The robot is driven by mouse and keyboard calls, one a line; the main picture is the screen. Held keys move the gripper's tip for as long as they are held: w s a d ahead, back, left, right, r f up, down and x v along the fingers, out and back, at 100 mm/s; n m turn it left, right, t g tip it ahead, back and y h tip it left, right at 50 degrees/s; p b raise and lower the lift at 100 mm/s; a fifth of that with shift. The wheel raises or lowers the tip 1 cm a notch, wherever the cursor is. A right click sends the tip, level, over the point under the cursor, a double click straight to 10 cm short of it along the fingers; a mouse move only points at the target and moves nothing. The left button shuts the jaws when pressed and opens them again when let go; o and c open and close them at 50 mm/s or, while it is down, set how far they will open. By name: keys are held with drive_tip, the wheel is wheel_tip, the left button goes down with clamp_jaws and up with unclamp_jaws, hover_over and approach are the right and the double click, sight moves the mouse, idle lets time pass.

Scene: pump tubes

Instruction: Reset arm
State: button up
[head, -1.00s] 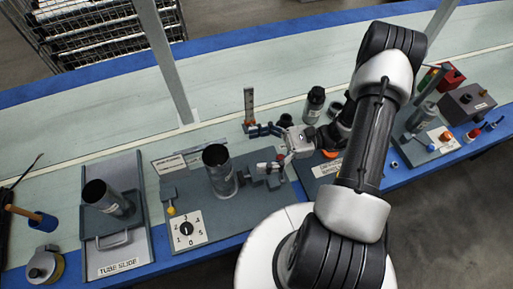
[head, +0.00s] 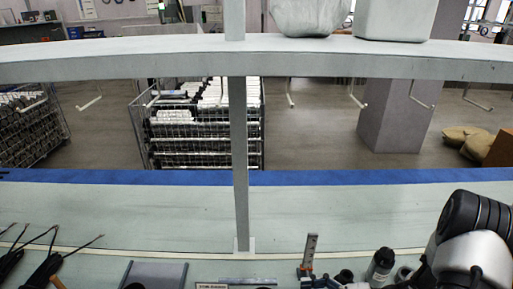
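My arm shows only in part at the lower right of the head view, as a white and black joint and link. My gripper is below the picture and out of view. The workbench (head: 150,213) has a pale top with a blue far edge. The top of a dark grey slide plate (head: 154,275) shows at the bottom left of centre. A small upright gauge (head: 310,252) stands right of the post. A dark bottle (head: 380,266) stands near my arm. The tubes are not clearly visible.
A grey upright post (head: 241,160) rises from the bench to a horizontal shelf beam (head: 120,63). Pale bulky items (head: 393,18) sit on the shelf. Black cables (head: 50,262) lie at lower left. A wire cage (head: 203,125) stands behind. The bench's middle strip is clear.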

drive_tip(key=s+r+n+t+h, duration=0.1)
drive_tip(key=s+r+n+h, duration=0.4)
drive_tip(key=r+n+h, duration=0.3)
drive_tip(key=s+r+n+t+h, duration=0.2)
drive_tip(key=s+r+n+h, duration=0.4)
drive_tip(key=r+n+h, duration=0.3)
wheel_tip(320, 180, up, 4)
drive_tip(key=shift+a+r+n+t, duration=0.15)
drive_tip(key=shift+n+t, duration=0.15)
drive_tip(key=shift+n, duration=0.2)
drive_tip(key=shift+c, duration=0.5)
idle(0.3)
